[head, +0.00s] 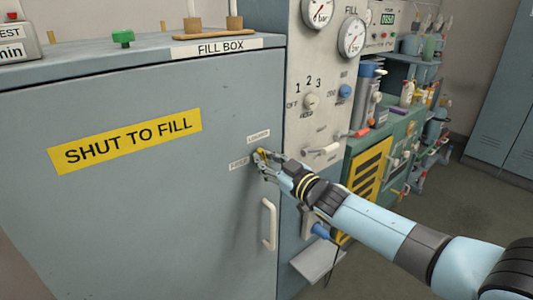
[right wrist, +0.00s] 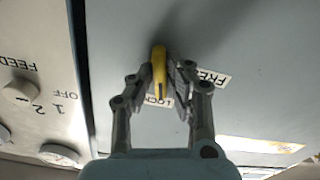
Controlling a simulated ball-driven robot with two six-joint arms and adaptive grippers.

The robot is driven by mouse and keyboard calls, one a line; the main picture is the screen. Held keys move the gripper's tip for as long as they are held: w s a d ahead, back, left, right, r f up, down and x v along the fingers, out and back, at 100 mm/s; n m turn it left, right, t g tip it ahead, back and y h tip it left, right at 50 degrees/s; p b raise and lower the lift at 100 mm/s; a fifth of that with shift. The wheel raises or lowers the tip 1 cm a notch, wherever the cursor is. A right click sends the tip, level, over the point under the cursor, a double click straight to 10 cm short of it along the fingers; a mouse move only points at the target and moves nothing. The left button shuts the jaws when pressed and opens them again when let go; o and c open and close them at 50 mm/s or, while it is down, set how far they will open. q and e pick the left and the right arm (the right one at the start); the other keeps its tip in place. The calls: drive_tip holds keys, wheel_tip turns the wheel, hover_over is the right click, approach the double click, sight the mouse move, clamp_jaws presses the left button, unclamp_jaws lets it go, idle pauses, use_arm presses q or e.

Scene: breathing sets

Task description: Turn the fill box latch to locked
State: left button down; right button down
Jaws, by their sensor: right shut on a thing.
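The fill box (head: 130,210) is a blue-grey cabinet with its door shut. Its yellow latch (head: 261,155) sits near the door's right edge, between a LOCKED label (head: 258,136) above and a FREE label (head: 238,163) to the left. My right gripper (head: 262,159) is shut on the latch. In the right wrist view, the yellow latch (right wrist: 159,70) stands between the fingers, its lower end overlapping the LOCKED label (right wrist: 153,101). The FREE label (right wrist: 212,77) is to its right, partly behind a finger. My left gripper is out of view.
A white door handle (head: 269,224) is below the latch. A panel with gauges (head: 351,38) and knobs (head: 311,101) stands right of the box. A green knob (head: 123,38) and a wooden stand (head: 214,34) are on top. Open floor (head: 455,210) lies at right.

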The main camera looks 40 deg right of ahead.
drive_tip(key=shift+m+p, duration=0.6)
drive_tip(key=shift+m, duration=0.8)
drive_tip(key=c, duration=1.3)
unclamp_jaws()
drive_tip(key=shift+c, duration=0.2)
drive_tip(key=shift+s, duration=0.1)
drive_tip(key=s, duration=1.1)
drive_tip(key=shift+s+d, duration=0.35)
drive_tip(key=shift+d, duration=0.1)
